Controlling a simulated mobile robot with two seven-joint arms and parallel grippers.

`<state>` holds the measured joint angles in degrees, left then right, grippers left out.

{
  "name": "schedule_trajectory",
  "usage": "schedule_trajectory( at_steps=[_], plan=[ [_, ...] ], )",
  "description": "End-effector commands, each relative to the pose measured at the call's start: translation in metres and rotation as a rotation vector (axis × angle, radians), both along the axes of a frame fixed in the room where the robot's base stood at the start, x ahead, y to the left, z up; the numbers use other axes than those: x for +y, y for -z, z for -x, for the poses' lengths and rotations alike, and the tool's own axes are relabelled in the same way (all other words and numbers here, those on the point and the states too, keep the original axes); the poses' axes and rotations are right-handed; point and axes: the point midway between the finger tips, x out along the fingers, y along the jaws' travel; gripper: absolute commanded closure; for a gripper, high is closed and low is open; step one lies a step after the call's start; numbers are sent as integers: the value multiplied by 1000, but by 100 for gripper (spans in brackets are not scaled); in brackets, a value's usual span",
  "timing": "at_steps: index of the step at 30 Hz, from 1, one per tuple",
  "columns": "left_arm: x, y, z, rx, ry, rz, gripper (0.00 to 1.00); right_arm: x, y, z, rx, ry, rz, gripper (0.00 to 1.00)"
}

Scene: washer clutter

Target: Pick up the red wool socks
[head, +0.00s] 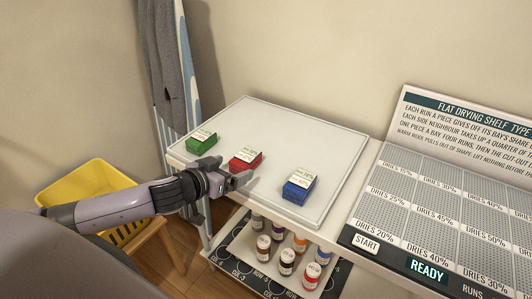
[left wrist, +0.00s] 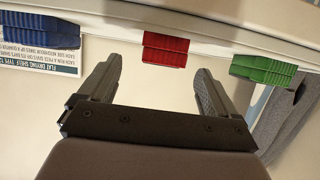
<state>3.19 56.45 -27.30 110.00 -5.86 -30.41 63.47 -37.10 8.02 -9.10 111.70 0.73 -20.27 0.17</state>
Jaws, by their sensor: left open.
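The red wool socks (head: 245,160) lie as a small red bundle with a white label on the white tray (head: 335,150), between a green bundle (head: 201,141) and a blue bundle (head: 298,186). My left gripper (head: 226,183) is at the tray's front edge, just in front of the red bundle. In the left wrist view the red socks (left wrist: 166,50) show beyond and between the two open fingers (left wrist: 155,80). The fingers are empty and apart from the socks. The green bundle (left wrist: 264,70) and blue bundle (left wrist: 40,30) also show there. My right gripper is not in view.
A drying shelf panel (head: 450,215) with a START button and READY display stands at the right. Several small bottles (head: 288,255) stand on a lower shelf below the tray. A yellow basket (head: 90,188) sits on a stool at the left. A grey garment (head: 170,60) hangs behind.

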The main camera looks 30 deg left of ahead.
Motion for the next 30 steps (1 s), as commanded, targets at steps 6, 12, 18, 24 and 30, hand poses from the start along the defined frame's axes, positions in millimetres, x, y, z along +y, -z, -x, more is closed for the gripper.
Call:
schedule_trajectory(
  at_steps=[6, 12, 18, 24, 30],
  plan=[
    [2, 0, -9, -4, -6, 1, 8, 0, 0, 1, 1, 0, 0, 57],
    [1, 4, -21, -4, -4, 1, 8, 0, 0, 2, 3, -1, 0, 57],
    [1, 2, -36, -6, -4, 0, 8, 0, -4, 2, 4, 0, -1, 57],
    [0, 6, -58, -4, -4, 1, 8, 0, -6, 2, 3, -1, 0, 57],
    [0, 13, -71, -3, -4, 1, 8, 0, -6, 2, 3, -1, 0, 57]
  ],
)
